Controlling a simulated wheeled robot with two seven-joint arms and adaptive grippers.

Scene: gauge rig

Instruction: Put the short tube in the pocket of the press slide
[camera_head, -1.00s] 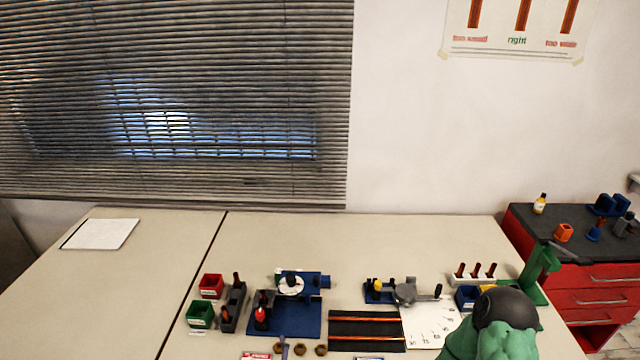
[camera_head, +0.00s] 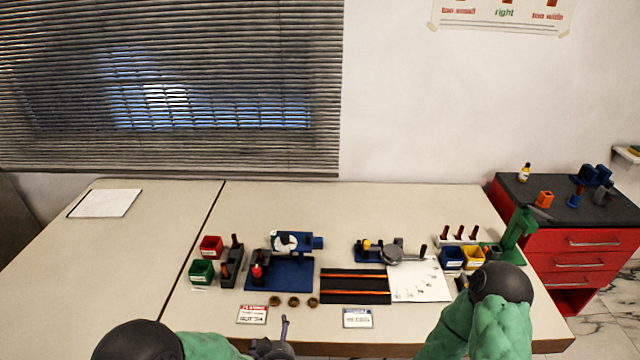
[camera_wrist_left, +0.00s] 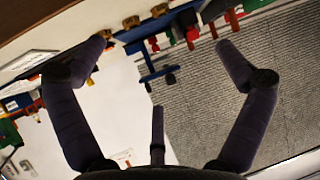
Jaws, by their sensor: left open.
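My left gripper (camera_head: 270,342) shows small and dark at the near table edge, in front of the brown rings. In the left wrist view its purple fingers (camera_wrist_left: 160,60) are spread wide with nothing between them. A blue fixture (camera_head: 284,277) with a white dial and a red-topped part stands at table centre-left; I cannot tell which part is the press slide or its pocket. A dark grey rack (camera_head: 232,264) left of it holds upright brown tubes. I cannot tell which is the short tube. My right arm shows, but its gripper does not.
Red (camera_head: 211,246) and green bins (camera_head: 201,271) stand left. Several brown rings (camera_head: 294,302) and sign cards (camera_head: 252,315) lie in front. Right are a black mat (camera_head: 355,286) with two long copper rods, a white sheet (camera_head: 419,281), and blue (camera_head: 452,257) and yellow bins (camera_head: 473,258). The left table is mostly clear.

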